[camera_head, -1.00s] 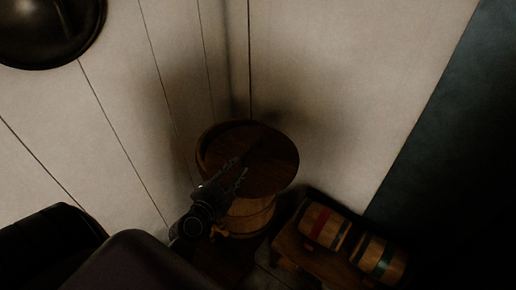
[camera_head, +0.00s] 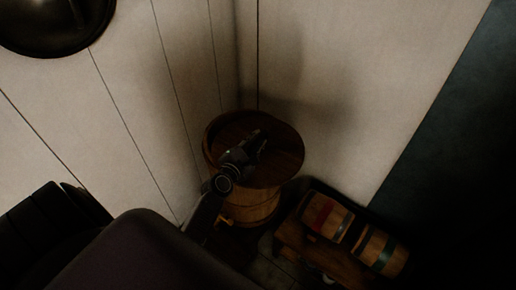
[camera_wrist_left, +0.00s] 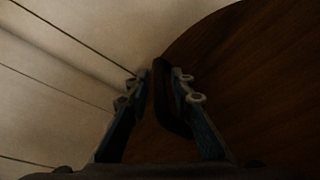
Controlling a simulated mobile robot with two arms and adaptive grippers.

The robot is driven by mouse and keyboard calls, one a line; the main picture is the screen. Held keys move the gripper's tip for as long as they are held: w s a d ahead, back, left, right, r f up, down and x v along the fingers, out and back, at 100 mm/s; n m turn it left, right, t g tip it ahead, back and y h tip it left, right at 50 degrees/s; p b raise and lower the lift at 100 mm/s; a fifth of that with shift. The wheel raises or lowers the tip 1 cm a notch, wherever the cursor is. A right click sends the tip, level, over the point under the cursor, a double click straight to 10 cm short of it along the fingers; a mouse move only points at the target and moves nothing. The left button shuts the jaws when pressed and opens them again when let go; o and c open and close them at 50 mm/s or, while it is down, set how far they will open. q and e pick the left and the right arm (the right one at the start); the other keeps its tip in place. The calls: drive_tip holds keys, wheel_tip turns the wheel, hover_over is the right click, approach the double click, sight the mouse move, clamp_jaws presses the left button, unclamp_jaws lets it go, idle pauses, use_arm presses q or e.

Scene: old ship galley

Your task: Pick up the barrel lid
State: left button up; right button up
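The barrel lid (camera_head: 283,160) is a round, dark brown wooden disc on top of the barrel (camera_head: 252,209) in the corner. My left gripper (camera_head: 258,140) is over the lid in the head view. In the left wrist view the lid (camera_wrist_left: 255,70) fills the right side. A dark raised piece, seemingly its handle (camera_wrist_left: 168,105), stands between the two fingers of my left gripper (camera_wrist_left: 163,82). The fingers are apart with the piece between them; whether they touch it is too dark to tell. My right gripper is not in view.
Two small banded kegs (camera_head: 327,217) (camera_head: 378,250) lie on a low wooden stand (camera_head: 312,250) to the right of the barrel. Pale plank walls (camera_head: 320,70) meet close behind the barrel. A dark round object (camera_head: 55,25) is at the upper left.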

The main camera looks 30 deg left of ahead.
use_arm(q)
drive_tip(key=shift+w+a+f, duration=0.1)
drive_tip(key=shift+w+f, duration=0.05)
drive_tip(key=shift+w, duration=0.4)
drive_tip(key=shift+s, duration=0.1)
drive_tip(key=shift+c, duration=0.8)
clamp_jaws()
